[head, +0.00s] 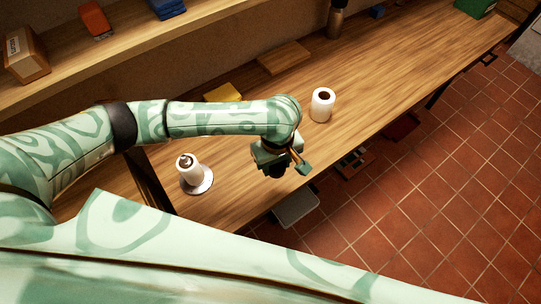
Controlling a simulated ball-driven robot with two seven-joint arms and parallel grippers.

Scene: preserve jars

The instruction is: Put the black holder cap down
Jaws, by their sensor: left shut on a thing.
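My left gripper (284,162) hangs over the front part of the wooden bench. It is shut on a small dark thing just below it, which looks like the black holder cap (275,171); the fingers hide part of it. To the left, a white paper roll (190,172) stands upright on a holder with a round pale base (203,187); a dark tip shows at its top. A second white roll (322,106) stands upright on the bench, to the right of and behind my gripper. My right gripper is not in view.
The wooden bench (380,85) has clear room around the second roll and to its right. A yellow block (222,93) and a wooden board (284,57) lie at the back. A dark bottle (335,20) stands farther along. Below the front edge is a tiled floor (430,180).

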